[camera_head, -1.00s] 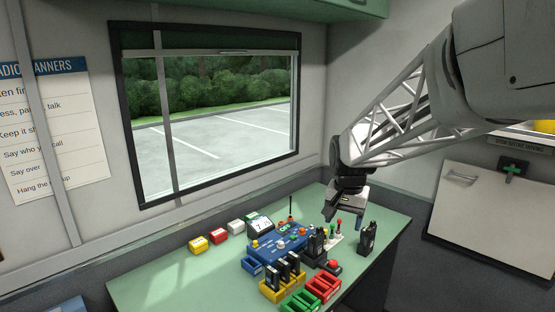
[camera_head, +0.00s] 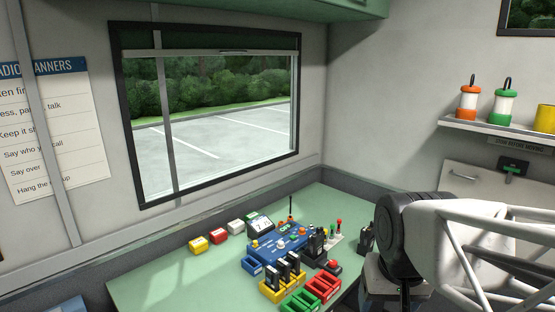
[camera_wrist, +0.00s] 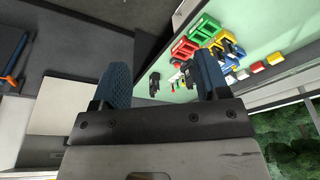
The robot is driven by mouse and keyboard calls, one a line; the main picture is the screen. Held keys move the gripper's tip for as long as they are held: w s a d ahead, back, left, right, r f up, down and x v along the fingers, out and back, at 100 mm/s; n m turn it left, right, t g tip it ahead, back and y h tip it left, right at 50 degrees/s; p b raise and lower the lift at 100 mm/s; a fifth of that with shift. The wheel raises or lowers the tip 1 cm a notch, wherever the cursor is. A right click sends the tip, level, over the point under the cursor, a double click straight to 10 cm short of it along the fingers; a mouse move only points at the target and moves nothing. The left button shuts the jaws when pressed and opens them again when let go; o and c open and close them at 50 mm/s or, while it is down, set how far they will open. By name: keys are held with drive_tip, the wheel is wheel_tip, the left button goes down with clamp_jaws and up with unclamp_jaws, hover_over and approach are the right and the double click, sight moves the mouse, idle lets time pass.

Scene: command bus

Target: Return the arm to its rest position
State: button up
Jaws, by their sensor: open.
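My gripper (camera_wrist: 163,85) is open in the wrist view, with its two blue fingers apart and nothing between them. The head view shows my arm at the lower right, in front of the desk's right end; the fingertips do not show there. The green desk (camera_head: 150,287) stands below the window. A black radio (camera_head: 366,238) stands upright on its right part, partly hidden by my arm. More black radios stand in the yellow rack (camera_head: 270,292).
A blue console (camera_head: 279,245), a red rack (camera_head: 324,287) and a green rack (camera_head: 298,301) are on the desk. Small yellow, red and white boxes stand at the back left. A wall shelf (camera_head: 470,126) at the right holds an orange lantern (camera_head: 467,101), a green lantern (camera_head: 502,106) and a yellow cup (camera_head: 545,118).

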drive_tip(key=shift+n, duration=0.4)
drive_tip(key=s, duration=0.2)
drive_tip(key=s+f, duration=0.1)
drive_tip(key=s, duration=0.1)
drive_tip(key=shift+s+f, duration=0.2)
idle(1.5)
